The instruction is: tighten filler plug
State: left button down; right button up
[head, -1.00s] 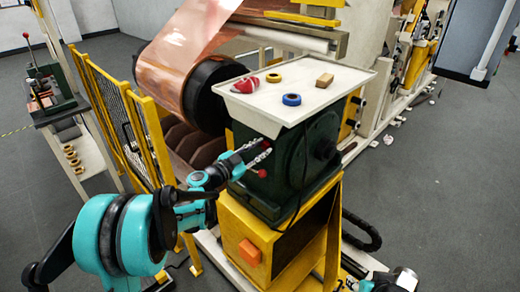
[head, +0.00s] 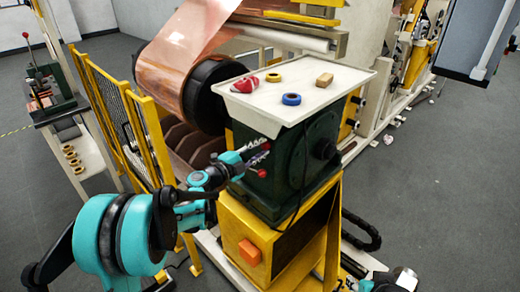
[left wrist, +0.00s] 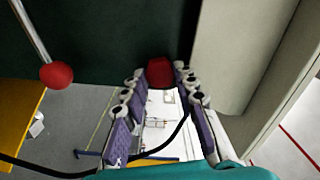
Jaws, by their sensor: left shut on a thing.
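The red filler plug (left wrist: 160,72) sits on the dark green housing (head: 310,175), between the fingertips in the left wrist view. My left gripper (head: 260,152) reaches the housing's left face from the left and is shut on the plug. In the head view the fingers largely cover the plug, and only a little red shows at their tips. A red ball knob (left wrist: 56,75) on a thin metal rod is beside the gripper, apart from it; it also shows just below the fingers in the head view (head: 262,174).
A white tray (head: 345,85) on the housing holds a red item, yellow and blue rings and a tan block. A yellow stand (head: 230,215) with an orange box is below. A copper foil roll (head: 160,75) and yellow fence (head: 150,130) are behind. A black cable hangs beside the gripper.

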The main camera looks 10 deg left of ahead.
pick_arm(q)
jog(key=shift+m, duration=0.4)
jog(key=c, duration=1.2)
grip_release()
jog(key=v, duration=1.2)
